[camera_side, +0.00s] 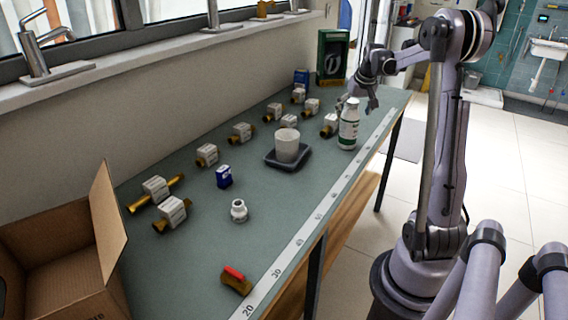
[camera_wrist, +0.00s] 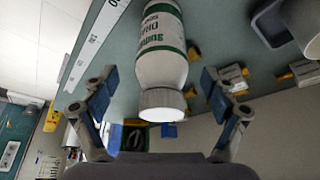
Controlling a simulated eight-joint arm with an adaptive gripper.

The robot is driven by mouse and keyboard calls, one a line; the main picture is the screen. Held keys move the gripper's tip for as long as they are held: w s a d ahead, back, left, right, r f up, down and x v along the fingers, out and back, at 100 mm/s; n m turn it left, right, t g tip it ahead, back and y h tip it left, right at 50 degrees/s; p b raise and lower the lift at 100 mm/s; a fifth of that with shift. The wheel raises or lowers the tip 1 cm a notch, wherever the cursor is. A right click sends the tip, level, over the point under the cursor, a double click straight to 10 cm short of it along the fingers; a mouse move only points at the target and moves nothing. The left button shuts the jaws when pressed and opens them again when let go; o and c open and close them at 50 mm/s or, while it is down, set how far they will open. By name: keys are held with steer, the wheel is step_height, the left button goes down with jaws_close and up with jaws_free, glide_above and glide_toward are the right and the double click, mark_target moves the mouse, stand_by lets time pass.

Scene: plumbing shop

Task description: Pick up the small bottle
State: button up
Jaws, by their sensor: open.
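The small bottle (camera_side: 348,124) is white with a green and white label and a white cap. It stands upright on the bench near the front edge, toward the far end. In the wrist view the bottle (camera_wrist: 162,50) appears with its cap toward my gripper. My gripper (camera_side: 358,102) is close to the bottle's top in the side view. In the wrist view my gripper (camera_wrist: 159,78) is open, with one finger on each side of the bottle and a visible gap at both sides. The bottle's base is cut off in the wrist view.
A white cup (camera_side: 286,146) stands on a dark tray (camera_side: 288,166) left of the bottle. Several boxed brass fittings (camera_side: 241,131) line the bench. A green box (camera_side: 332,56) stands at the far end. An open cardboard box (camera_side: 108,222) is at the near left.

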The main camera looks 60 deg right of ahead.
steer(key=shift+x, duration=2.3)
steer(key=shift+w+r, duration=0.1)
steer(key=c, duration=1.8)
